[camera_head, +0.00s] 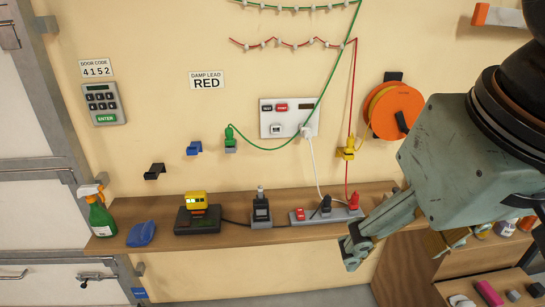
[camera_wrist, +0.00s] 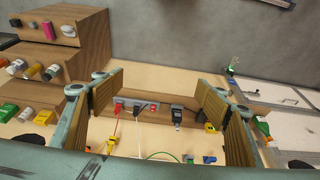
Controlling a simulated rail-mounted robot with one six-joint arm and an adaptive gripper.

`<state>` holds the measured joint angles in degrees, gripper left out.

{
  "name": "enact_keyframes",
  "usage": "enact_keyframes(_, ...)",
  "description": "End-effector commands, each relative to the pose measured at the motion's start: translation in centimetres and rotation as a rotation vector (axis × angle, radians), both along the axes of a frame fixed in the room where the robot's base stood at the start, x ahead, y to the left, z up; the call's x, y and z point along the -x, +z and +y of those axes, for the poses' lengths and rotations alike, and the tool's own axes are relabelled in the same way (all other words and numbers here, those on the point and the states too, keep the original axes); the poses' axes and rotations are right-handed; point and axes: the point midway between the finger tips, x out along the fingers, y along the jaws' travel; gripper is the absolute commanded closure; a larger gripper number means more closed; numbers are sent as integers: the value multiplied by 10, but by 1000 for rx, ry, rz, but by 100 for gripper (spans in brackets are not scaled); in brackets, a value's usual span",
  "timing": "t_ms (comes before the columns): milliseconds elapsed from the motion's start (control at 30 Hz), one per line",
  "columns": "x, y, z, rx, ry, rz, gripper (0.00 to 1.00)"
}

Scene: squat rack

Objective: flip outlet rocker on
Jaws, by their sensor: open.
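A grey power strip (camera_head: 333,216) lies on the wooden wall shelf, with a red rocker (camera_head: 299,214) at its left end and a black and a red plug beside it. I cannot tell the rocker's position. A white outlet panel (camera_head: 289,119) on the wall above has black and red buttons, a small white square piece and a white plug. I cannot tell which switch is the outlet rocker. My gripper (camera_head: 356,247) is in front of the strip's right end, apart from it. In the wrist view my gripper (camera_wrist: 160,92) is open and empty, with the strip (camera_wrist: 124,101) seen between its fingers.
A charger base with a yellow pack (camera_head: 195,202), a grey device (camera_head: 261,210), a blue item (camera_head: 141,234) and a green spray bottle (camera_head: 101,216) stand on the shelf (camera_head: 270,236). An orange cord reel (camera_head: 396,110) hangs nearby. A red cable and white cord hang above the strip.

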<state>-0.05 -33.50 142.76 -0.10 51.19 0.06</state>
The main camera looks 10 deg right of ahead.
Motion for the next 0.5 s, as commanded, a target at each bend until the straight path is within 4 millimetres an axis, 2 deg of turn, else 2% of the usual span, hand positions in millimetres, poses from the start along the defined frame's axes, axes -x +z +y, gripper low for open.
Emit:
enact_keyframes(67,-6,1,0,0,0,3,40)
enact_keyframes(500,-56,8,0,0,-2,16,80)
